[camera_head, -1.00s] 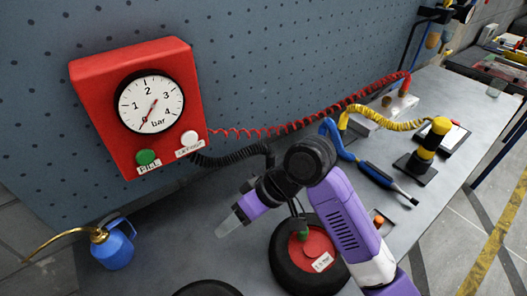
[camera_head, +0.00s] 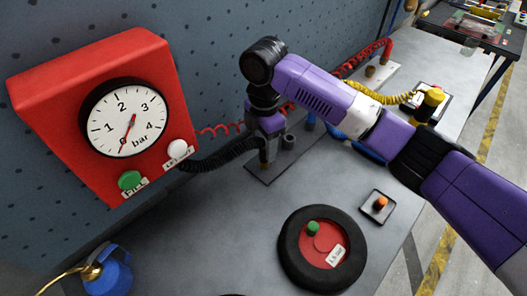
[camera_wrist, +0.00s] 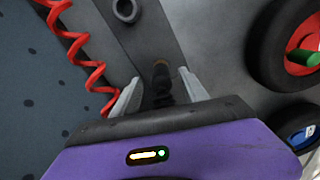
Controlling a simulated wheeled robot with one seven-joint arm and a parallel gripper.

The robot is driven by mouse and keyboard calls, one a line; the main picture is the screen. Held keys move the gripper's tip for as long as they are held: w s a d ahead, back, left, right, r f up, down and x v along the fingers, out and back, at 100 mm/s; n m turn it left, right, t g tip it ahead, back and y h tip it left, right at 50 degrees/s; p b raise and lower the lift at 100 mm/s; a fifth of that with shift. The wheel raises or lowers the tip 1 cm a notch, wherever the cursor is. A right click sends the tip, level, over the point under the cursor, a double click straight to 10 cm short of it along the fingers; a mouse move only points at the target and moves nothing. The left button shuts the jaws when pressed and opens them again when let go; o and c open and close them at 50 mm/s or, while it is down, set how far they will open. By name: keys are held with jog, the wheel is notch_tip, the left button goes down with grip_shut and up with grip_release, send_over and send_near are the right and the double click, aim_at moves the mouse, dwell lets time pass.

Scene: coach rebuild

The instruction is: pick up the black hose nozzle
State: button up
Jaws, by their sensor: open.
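The black hose nozzle (camera_wrist: 162,86) is a dark piece with a brownish tip, seen in the wrist view between my two pale fingers. My gripper (camera_wrist: 158,78) is open, with a finger on each side of the nozzle and visible gaps between. In the head view my gripper (camera_head: 266,148) points down over the end of the black coiled hose (camera_head: 222,156). The nozzle's brownish part (camera_head: 265,156) shows there just below it; the rest is hidden by my gripper. A dark plate (camera_head: 262,175) lies below it.
A short grey tube (camera_head: 288,141) stands on the plate, close beside my gripper. A red coiled hose (camera_wrist: 80,48) runs near my left finger in the wrist view. The red gauge box (camera_head: 40,125) is at left. A black wheel (camera_head: 295,270) lies in front on the bench.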

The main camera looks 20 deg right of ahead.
aim_at(264, 158)
jog(key=shift+s+f+p, duration=0.1)
jog(key=shift+f+p, duration=0.55)
jog(key=shift+f, duration=1.95)
grip_shut()
